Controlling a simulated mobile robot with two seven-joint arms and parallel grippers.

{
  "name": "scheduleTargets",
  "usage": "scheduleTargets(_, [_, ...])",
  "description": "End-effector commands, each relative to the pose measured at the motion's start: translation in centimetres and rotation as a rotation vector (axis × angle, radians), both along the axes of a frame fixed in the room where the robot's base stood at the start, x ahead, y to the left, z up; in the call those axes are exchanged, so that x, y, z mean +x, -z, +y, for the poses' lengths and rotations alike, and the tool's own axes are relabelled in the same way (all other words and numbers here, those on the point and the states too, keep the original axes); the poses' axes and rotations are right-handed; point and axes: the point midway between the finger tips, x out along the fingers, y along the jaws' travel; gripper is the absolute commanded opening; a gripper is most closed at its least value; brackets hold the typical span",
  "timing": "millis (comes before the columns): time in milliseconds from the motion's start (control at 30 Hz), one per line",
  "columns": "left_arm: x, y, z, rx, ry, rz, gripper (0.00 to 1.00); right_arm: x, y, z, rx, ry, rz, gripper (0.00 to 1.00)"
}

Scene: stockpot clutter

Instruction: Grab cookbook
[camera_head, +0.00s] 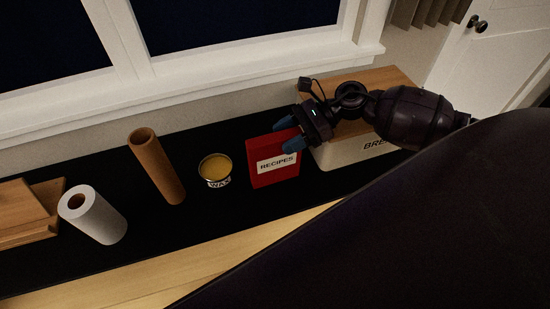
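The cookbook (262,178) is a red book with a white label reading RECIPES. It stands on the black counter, its front cover facing me. My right gripper (289,134) reaches in from the right at the book's upper right corner. Its two blue fingertips are apart: one shows above the top edge, the other in front of the cover's upper right. The gripper looks open; whether either finger touches the book I cannot tell. My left gripper is not in view.
A bread box (342,152) with a wooden lid stands right of the book, behind my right arm. Left of the book are a wax tin (216,171), a brown cardboard tube (158,167), a white paper roll (95,216) and wooden boards (25,214). A window sill runs behind.

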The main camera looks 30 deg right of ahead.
Motion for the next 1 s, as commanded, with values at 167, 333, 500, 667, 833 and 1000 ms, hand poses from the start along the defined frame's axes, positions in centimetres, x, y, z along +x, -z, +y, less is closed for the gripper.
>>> scheduleTargets(167, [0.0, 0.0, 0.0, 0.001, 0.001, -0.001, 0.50, 0.0, 0.0, 0.0, 0.000, 0.000, 0.000, 0.23])
scheduleTargets(333, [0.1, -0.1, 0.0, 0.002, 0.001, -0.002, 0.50, 0.0, 0.0, 0.0, 0.000, 0.000, 0.000, 0.00])
scheduleTargets(500, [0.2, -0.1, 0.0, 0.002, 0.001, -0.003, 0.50, 0.0, -0.1, 0.0, 0.001, 0.000, -0.001, 0.00])
scheduleTargets(667, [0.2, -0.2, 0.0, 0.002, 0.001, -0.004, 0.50, 0.0, -0.1, 0.0, 0.001, 0.000, -0.001, 0.00])
scheduleTargets(833, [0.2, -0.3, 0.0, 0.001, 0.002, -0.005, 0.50, 0.0, -1.4, 0.0, 0.000, -0.001, -0.003, 0.00])
scheduleTargets(1000, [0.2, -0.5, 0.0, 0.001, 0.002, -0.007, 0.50, 0.1, -4.6, 0.0, -0.001, -0.001, -0.006, 0.00])
